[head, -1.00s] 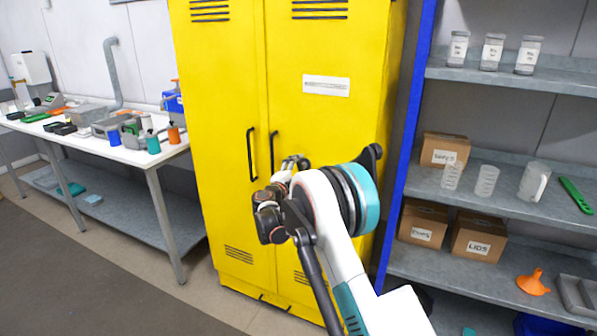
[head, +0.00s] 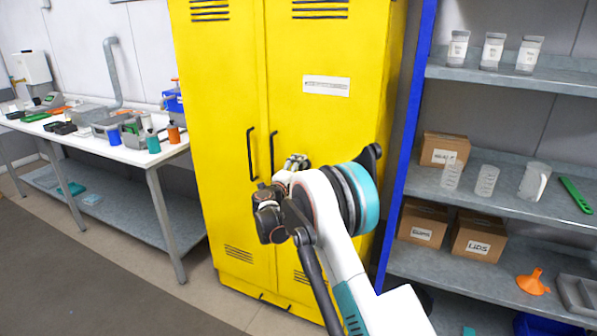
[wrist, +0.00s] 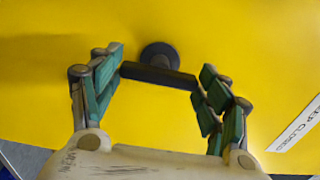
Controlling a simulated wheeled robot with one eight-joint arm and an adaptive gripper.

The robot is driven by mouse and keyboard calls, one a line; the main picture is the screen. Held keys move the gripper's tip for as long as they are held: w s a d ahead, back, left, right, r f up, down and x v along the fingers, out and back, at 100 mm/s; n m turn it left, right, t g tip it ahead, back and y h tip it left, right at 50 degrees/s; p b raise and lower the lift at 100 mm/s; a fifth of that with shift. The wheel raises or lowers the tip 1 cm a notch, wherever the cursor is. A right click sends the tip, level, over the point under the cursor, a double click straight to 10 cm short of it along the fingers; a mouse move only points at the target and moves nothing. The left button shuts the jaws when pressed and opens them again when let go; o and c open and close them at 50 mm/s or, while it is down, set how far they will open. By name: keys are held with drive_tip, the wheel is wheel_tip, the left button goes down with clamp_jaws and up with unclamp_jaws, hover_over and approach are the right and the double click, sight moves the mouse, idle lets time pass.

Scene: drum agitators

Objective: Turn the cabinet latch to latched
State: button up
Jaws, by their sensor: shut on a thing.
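The yellow cabinet (head: 220,110) stands closed in the head view, with two dark vertical door handles. The cabinet latch (wrist: 158,75) shows in the wrist view as a dark bar with a round dark base behind it on the yellow door. The bar lies nearly level in that picture, its right end slightly lower. My gripper (wrist: 160,80) has its green-padded fingers at the two ends of the bar and is shut on it. In the head view my gripper (head: 297,162) is at the right door, beside the right handle; my arm hides the latch there.
A grey shelf unit (head: 485,155) with a blue post stands right of the cabinet, holding jars, beakers, boxes and an orange funnel. A white workbench (head: 130,152) with several items is at the left. The floor (head: 110,275) at lower left is clear.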

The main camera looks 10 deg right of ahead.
drive_tip(key=o, duration=1.1)
drive_tip(key=shift+c, duration=0.2)
drive_tip(key=v, duration=1.2)
